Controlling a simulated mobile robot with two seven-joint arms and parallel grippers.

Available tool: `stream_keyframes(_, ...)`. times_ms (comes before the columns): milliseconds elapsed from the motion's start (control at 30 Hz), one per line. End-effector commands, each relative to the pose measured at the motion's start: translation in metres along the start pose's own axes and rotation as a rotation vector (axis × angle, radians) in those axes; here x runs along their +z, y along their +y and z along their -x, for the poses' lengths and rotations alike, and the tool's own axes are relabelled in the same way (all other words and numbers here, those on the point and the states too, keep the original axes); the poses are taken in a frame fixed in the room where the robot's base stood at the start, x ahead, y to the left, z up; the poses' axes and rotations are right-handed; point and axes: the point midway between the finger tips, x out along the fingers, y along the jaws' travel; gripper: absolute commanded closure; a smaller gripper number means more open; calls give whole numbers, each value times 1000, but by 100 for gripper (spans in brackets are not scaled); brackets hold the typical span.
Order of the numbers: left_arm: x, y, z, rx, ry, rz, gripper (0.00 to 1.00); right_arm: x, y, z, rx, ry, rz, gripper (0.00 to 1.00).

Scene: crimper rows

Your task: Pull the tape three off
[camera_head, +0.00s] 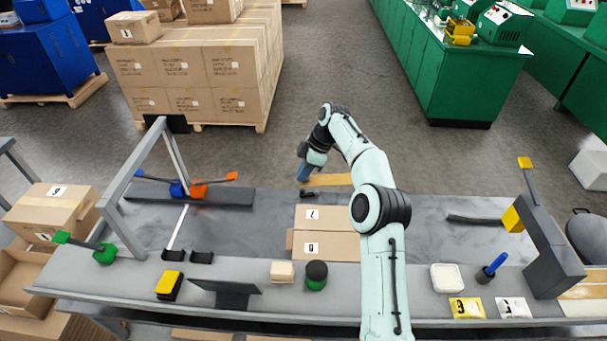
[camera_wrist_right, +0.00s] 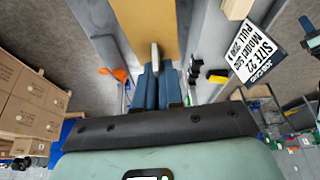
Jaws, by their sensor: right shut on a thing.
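My right gripper (camera_head: 302,175) reaches over the far side of the grey bench, beside the left end of a flat tan strip (camera_head: 327,180). In the right wrist view the blue fingers of the gripper (camera_wrist_right: 156,78) are closed on a small pale, narrow piece (camera_wrist_right: 155,54). The wide tan surface (camera_wrist_right: 146,22) lies just beyond it. I cannot tell whether the pale piece is tape three or part of something else. No number three is readable on it. My left gripper does not show.
Cardboard pieces (camera_head: 325,246) lie on the bench (camera_head: 441,276) in front of the gripper. A grey frame (camera_head: 147,168) stands left, and a dark post (camera_head: 541,245) stands right. A printed job card (camera_wrist_right: 256,54) shows in the wrist view. Stacked boxes (camera_head: 197,75) stand behind.

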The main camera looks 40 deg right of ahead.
Motion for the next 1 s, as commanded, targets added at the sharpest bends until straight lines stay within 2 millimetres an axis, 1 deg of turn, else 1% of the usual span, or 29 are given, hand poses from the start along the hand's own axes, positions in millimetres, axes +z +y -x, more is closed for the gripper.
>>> stream_keyframes(667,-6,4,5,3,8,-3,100,-11,0,26,2,0,0,100)
stream_keyframes(1000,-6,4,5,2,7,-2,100,-16,0,38,1,0,0,100)
